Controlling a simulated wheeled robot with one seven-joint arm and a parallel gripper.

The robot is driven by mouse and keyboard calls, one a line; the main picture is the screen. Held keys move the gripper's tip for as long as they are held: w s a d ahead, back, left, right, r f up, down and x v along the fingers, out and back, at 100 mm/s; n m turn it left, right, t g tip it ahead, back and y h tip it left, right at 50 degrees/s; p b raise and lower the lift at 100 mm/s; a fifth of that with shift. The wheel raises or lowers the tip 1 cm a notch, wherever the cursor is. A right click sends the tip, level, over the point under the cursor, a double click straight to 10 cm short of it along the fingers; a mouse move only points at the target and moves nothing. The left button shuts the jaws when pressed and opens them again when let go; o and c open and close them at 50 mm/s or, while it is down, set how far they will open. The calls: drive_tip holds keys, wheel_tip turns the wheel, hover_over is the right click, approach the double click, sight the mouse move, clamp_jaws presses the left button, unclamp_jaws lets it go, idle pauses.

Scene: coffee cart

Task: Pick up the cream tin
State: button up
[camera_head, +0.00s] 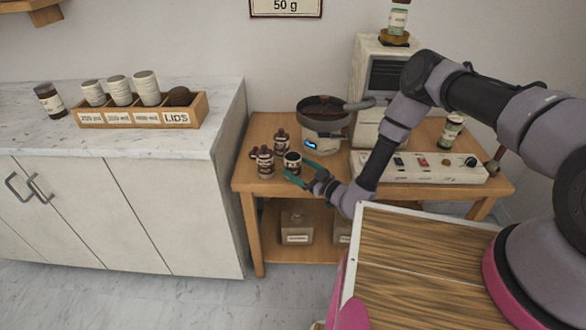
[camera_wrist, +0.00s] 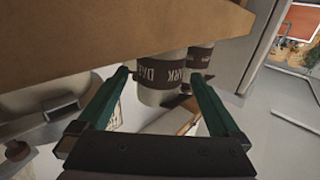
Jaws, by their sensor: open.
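Three small brown-and-white containers stand at the wooden cart's front left in the head view: a front-left one (camera_head: 263,161), a back one (camera_head: 281,141), and a right one (camera_head: 293,162). I cannot tell which is the cream tin. My gripper (camera_head: 293,174) is open, its teal fingers beside the right container.
A dark pan (camera_head: 322,108) on a small scale-like base stands behind the containers. A white switch panel (camera_head: 420,167) lies to the right, partly behind my arm. A cup-and-lid box (camera_head: 140,117) sits on the left counter. The cart's left front corner (camera_head: 243,180) is bare.

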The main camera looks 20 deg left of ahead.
drive_tip(key=shift+x, duration=1.5)
clamp_jaws()
drive_tip(key=shift+r, duration=0.1)
drive_tip(key=shift+r, duration=0.1)
